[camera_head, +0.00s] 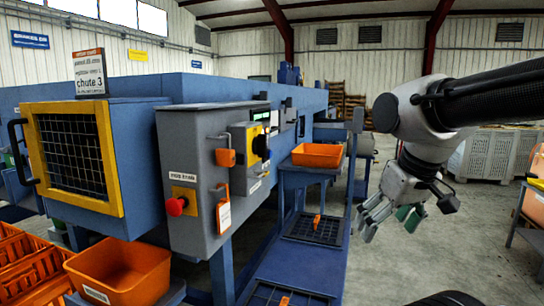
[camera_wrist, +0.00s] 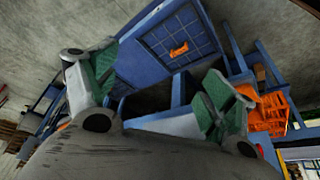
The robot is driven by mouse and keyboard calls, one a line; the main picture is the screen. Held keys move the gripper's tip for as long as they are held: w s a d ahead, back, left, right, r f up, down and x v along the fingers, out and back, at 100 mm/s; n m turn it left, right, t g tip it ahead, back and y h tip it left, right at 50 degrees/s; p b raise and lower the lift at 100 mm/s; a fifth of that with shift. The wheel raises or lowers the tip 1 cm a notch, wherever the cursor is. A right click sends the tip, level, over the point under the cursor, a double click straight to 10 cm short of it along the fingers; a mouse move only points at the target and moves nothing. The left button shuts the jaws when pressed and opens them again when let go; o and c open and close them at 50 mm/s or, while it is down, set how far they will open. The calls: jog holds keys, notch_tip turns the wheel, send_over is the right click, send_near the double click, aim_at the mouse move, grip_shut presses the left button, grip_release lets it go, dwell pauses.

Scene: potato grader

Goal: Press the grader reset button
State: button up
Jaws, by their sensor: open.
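A grey control box (camera_head: 192,228) on the blue grader carries a red mushroom button (camera_head: 176,206) on a yellow plate. A small label sits above that button, too small to read surely. The box's right side holds a yellow and grey switch panel (camera_head: 240,135) with a black knob (camera_head: 262,146). I cannot tell which control is the reset button. My gripper (camera_head: 391,216) hangs open and empty at the right, well apart from the box.
An orange tray (camera_head: 317,155) stands on a blue ledge right of the box. A blue platform (camera_head: 290,268) with dark grids lies below. An orange bin (camera_head: 120,275) and a mesh-fronted chute box (camera_head: 75,155) stand at left. Open floor lies beneath my gripper.

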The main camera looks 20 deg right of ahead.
grip_shut()
dwell(1.4)
